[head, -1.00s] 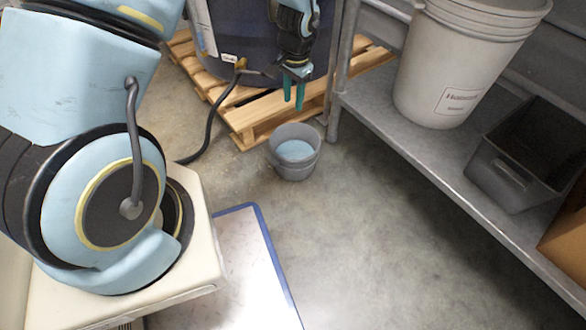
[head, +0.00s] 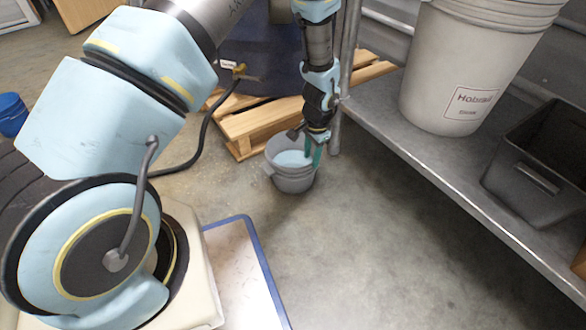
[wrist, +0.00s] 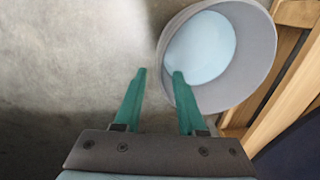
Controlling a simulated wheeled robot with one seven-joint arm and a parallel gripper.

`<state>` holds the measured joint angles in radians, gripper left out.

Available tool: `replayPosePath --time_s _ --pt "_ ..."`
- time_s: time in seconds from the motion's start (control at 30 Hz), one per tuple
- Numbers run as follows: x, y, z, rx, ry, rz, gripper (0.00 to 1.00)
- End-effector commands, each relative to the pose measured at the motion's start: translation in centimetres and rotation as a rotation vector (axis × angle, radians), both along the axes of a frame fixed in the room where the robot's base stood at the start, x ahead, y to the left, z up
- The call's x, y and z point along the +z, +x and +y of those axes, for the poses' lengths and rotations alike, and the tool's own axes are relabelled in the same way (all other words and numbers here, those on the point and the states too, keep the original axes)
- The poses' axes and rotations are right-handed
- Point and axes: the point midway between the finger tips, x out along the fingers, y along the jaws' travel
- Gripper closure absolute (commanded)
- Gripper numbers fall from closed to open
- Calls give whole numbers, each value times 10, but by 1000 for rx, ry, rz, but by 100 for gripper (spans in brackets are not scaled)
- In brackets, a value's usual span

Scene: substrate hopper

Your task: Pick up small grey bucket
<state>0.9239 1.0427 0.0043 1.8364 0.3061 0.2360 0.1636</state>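The small grey bucket (head: 290,182) stands upright on the concrete floor, with pale blue contents inside. In the wrist view the bucket (wrist: 252,52) fills the upper right. My gripper (head: 311,160) points down at the bucket's right side in the head view. In the wrist view my gripper (wrist: 159,73) has its two green fingers apart with nothing held between them. The right finger overlaps the bucket's rim and inside, and the left finger shows over bare floor outside it. I cannot tell whether either finger touches the wall.
A wooden pallet (head: 262,126) lies just behind the bucket, with a black hose (head: 204,140) beside it. At right, a metal shelf (head: 385,125) holds a large white bucket (head: 450,65) and a dark bin (head: 535,165). A shelf post stands close to my gripper. The floor in front is clear.

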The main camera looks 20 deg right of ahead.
Motion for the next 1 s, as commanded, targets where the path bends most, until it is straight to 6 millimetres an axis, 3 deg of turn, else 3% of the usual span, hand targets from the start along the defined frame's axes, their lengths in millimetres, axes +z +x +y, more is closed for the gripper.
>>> replayPosePath --time_s 0.33,0.6,1.0 --pt "-47 6 9 1 1 0 60" --pt "-48 6 9 1 0 0 60" --pt "-48 6 9 0 0 0 100"
